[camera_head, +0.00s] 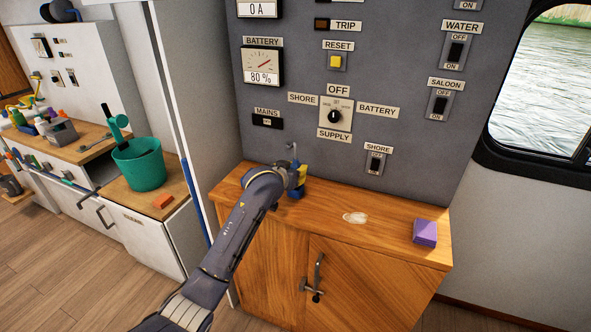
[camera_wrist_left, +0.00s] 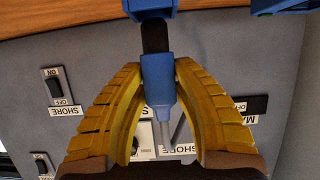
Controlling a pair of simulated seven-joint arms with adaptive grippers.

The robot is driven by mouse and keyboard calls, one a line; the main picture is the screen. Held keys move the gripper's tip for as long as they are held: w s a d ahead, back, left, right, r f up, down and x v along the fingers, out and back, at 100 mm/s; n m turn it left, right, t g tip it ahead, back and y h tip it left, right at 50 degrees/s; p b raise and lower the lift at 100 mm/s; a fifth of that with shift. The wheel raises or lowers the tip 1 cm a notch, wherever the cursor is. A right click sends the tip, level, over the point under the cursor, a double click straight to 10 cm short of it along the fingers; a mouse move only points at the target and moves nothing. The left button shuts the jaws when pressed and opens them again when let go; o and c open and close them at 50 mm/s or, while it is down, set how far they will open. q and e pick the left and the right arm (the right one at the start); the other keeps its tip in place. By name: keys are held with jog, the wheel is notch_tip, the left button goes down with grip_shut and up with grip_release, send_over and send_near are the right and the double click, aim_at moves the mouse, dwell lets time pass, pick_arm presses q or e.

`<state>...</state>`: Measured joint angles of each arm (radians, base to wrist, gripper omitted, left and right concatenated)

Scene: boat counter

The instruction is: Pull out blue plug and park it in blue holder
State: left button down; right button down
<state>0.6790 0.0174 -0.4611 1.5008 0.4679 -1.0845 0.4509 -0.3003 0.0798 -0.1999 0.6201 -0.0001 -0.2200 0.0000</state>
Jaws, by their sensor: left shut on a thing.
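My left gripper (camera_head: 299,178) is at the back left of the wooden counter, close to the grey panel. In the left wrist view, its yellow fingers (camera_wrist_left: 160,95) are shut on the blue plug (camera_wrist_left: 158,75). The plug's black end (camera_wrist_left: 155,37) points to the top of that picture and meets a blue part (camera_wrist_left: 148,6), perhaps the blue holder. I cannot tell whether the plug is seated in it. A short grey cable end (camera_wrist_left: 165,115) leaves the plug's other end. In the head view, the gripper mostly hides the plug, and a blue piece (camera_head: 296,193) shows beneath it. My right gripper is out of view.
The grey panel (camera_head: 390,130) with switches and dials rises behind the counter. A pale translucent item (camera_head: 355,217) and a purple block (camera_head: 425,232) lie on the counter (camera_head: 385,227) to the right. Bare wood lies between them. A green bucket (camera_head: 140,168) stands on the left cabinet.

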pick_arm(q)
jog(key=shift+f, duration=1.65)
jog(key=c, duration=1.1)
grip_release()
jog(key=shift+o, duration=0.2)
jog(key=v, duration=1.2)
